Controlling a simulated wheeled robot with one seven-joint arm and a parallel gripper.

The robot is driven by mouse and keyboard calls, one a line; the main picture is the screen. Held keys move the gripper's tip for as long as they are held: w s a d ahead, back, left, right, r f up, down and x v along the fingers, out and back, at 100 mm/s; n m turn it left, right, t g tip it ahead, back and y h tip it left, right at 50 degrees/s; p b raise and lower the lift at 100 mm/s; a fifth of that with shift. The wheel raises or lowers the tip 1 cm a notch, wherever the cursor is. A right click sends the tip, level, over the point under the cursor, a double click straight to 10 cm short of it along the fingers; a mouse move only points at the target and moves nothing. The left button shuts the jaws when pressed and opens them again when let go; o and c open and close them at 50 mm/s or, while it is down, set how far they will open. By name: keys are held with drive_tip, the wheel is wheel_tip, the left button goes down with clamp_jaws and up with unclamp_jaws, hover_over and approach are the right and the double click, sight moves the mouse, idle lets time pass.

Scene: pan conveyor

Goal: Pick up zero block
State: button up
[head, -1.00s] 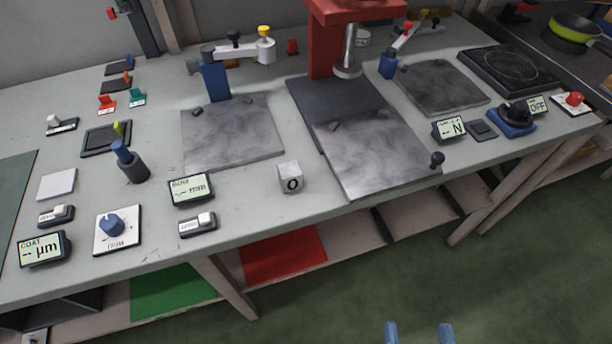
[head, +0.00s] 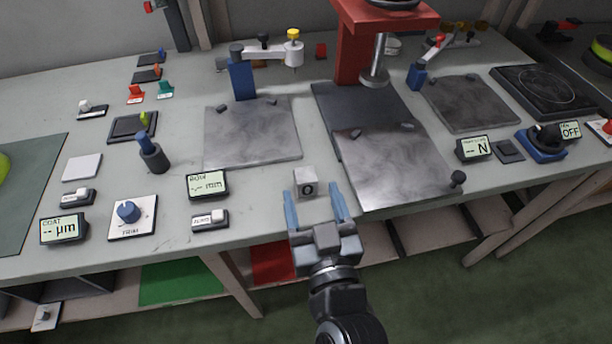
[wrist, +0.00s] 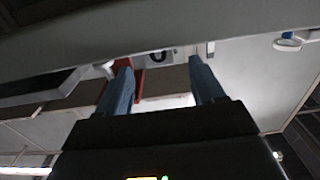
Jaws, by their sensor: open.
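The zero block (head: 305,182) is a small light grey cube with a dark 0 on its front face. It sits near the front edge of the bench, left of the large metal plate. My gripper (head: 314,197) is open, with its two blue fingers pointing at the block in the head view. The block appears between or just beyond the fingertips; I cannot tell exactly how deep. In the wrist view, the block (wrist: 158,57) shows ahead between the open fingers (wrist: 160,80), partly cut off by a dark grey band above it.
A display reading mm (head: 207,185) and a small switch (head: 210,219) stand left of the block. A red press (head: 350,45) stands behind. The bench's front edge is just below the block.

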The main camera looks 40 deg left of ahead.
sight(308, 183)
drive_tip(key=p+x, duration=0.1)
drive_tip(key=x, duration=0.3)
drive_tip(key=shift+c, duration=0.2)
drive_tip(key=shift+r, duration=0.1)
clamp_jaws()
idle(0.3)
